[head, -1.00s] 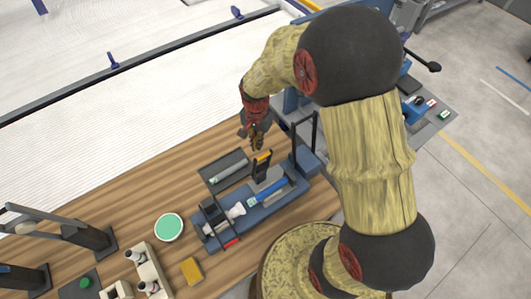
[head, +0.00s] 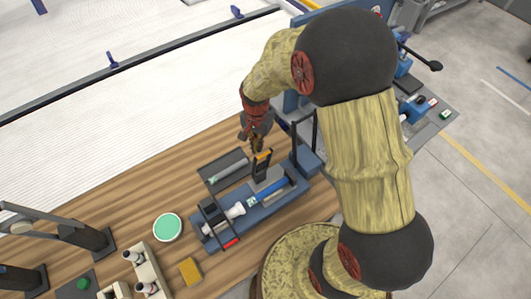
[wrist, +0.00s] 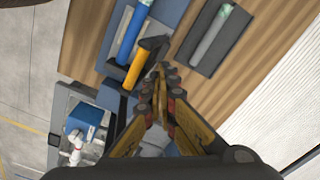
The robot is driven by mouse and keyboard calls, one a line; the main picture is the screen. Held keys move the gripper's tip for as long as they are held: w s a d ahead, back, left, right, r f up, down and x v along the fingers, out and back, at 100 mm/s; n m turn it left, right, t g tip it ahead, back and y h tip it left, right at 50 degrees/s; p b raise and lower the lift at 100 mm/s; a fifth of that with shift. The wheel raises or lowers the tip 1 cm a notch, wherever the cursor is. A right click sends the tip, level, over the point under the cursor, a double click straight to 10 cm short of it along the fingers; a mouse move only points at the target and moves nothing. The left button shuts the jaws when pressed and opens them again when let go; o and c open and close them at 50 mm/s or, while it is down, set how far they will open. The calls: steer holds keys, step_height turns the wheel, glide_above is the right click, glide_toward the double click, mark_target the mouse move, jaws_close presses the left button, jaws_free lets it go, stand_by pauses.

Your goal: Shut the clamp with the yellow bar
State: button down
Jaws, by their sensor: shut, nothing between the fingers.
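The clamp with the yellow bar (head: 263,155) stands with its dark arm raised above the blue fixture (head: 262,213). In the wrist view the yellow bar (wrist: 138,68) lies just left of my fingertips. My gripper (head: 257,149) is shut and empty, close beside the bar's end; I cannot tell whether they touch. The shut fingers also show in the wrist view (wrist: 160,72). A blue pipe (head: 272,189) with a white fitting (head: 236,211) lies in the fixture under the clamps. The second clamp, with a red bar (head: 230,244), lies low across the fixture's left end.
A dark tray with a grey pipe (head: 231,169) lies behind the fixture. A tall dark post (head: 294,145) rises at its right end. A green disc (head: 167,227), a yellow block (head: 190,271) and white fittings (head: 133,256) are to the left. Bare wood lies behind the disc.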

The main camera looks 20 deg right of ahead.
mark_target(263, 154)
steer(key=shift+f+b, duration=0.3)
steer(key=shift+f, duration=0.25)
steer(key=shift+s, duration=0.1)
steer(key=shift+s+d+f, duration=0.1)
steer(key=shift+s+d, duration=0.05)
steer(key=shift+s, duration=0.65)
steer(key=shift+s+d+f, duration=0.1)
steer(key=shift+s+d, duration=0.05)
steer(key=shift+s, duration=0.6)
steer(key=shift+s+d+f, duration=0.1)
steer(key=shift+s+d, duration=0.05)
steer(key=shift+s, duration=0.5)
steer(key=shift+s+d+f, duration=0.1)
steer(key=shift+s, duration=0.5)
